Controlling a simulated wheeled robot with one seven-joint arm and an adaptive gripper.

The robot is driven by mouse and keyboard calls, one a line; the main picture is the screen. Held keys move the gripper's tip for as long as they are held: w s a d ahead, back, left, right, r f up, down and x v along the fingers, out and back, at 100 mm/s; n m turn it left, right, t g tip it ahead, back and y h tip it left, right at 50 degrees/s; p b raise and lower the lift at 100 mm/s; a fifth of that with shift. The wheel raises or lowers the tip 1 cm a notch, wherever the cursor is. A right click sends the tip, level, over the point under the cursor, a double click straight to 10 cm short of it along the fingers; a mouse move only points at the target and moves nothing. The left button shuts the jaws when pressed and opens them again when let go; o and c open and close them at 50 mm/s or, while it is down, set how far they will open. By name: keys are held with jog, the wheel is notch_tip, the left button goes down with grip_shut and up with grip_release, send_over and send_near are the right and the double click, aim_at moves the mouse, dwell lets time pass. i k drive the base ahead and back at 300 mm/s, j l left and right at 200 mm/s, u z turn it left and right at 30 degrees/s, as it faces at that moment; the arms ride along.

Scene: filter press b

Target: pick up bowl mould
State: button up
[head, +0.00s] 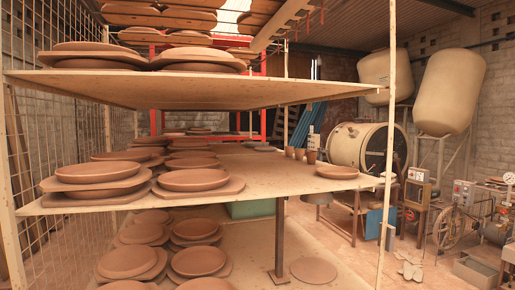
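Several round, terracotta-coloured shallow bowl or dish shapes stand on the shelves in the head view; I cannot tell which one is the bowl mould. One (337,172) sits alone near the right corner of the middle shelf (262,180). Others, such as a front one (193,180), rest on flat boards or discs at the left of that shelf. More, such as one (199,261), stand on the level below. My gripper is not in view.
The upper shelf (190,88) carries more discs at its left. Thin posts (388,130) stand at the rack's right side. Small cups (300,154) stand at the middle shelf's back right. A large drum (358,146) and machinery (465,215) stand beyond. The middle shelf's front right is mostly bare.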

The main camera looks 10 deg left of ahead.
aim_at(249, 144)
jog(key=i+l+z, duration=0.3)
jog(key=i+z, duration=0.3)
jog(key=i, duration=0.2)
jog(key=i+l+z, duration=0.25)
jog(key=i+z, duration=0.15)
jog(key=i, duration=0.2)
jog(key=i+z, duration=0.45)
jog(key=i, duration=0.15)
jog(key=i+j+z, duration=0.15)
jog(key=i+z, duration=0.25)
jog(key=i, duration=0.2)
jog(key=i+u, duration=0.5)
jog(key=i+l+u, duration=0.2)
jog(key=i+u, duration=0.25)
jog(key=i+j+u, duration=0.2)
jog(key=i+u, duration=0.2)
jog(key=i+j+u, duration=0.15)
jog(key=i+u, duration=0.65)
jog(key=i+l+u, duration=0.1)
jog(key=i+u, duration=0.45)
jog(key=i, duration=1.85)
